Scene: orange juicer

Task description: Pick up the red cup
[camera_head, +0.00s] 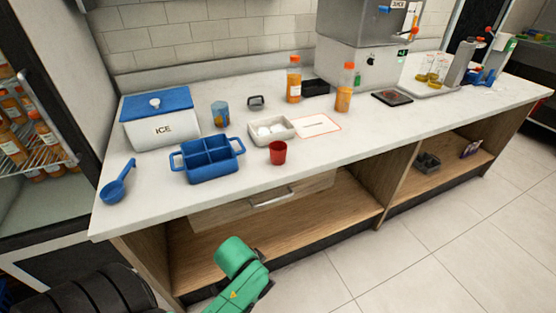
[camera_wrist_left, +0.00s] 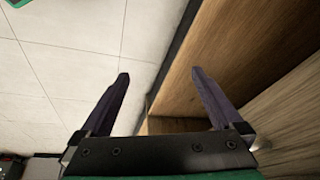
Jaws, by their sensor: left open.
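The red cup (camera_head: 277,153) stands upright on the white counter near its front edge, in front of the white tray. In the left wrist view, my left gripper (camera_wrist_left: 158,74) is open with its two dark fingers apart and nothing between them. Floor tiles and the wooden shelf under the counter show beyond the fingers, and the cup is out of that view. In the head view my green arm part shows low in front of the counter, but the fingers cannot be made out. My right gripper is in neither view.
A blue divided caddy (camera_head: 208,159) stands left of the cup. A white tray (camera_head: 257,136) with white items and a red-edged card (camera_head: 318,126) lie behind. Orange bottles (camera_head: 294,82) stand farther back. The counter (camera_head: 350,143) is bare right of the cup. A drawer handle (camera_head: 271,198) sticks out below.

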